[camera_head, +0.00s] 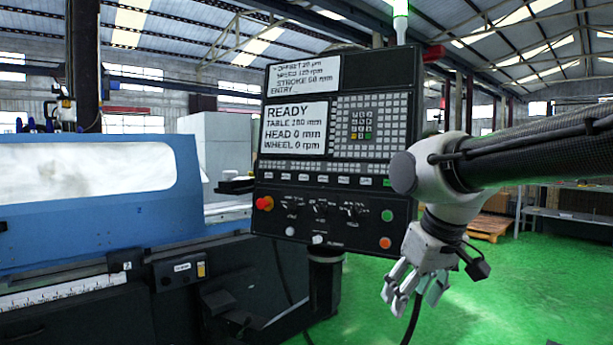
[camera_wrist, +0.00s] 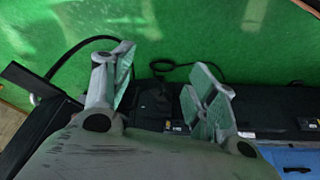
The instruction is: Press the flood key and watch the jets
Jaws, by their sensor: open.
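The black control panel (camera_head: 300,225) stands in the middle of the head view. A row of small labelled keys (camera_head: 325,180) runs below the screen; I cannot read which is the flood key. My gripper (camera_head: 405,295) is open and empty, pointing down at the panel's lower right, apart from it. In the wrist view its fingers (camera_wrist: 165,95) are spread over the dark machine parts and green floor. No jets show.
The blue grinder (camera_head: 100,210) with a whitish window (camera_head: 85,170) fills the left. A red knob (camera_head: 264,203), a green button (camera_head: 387,215) and an orange button (camera_head: 385,243) sit low on the panel. Green floor (camera_head: 480,290) is open at right. A dark cable (camera_wrist: 65,60) hangs nearby.

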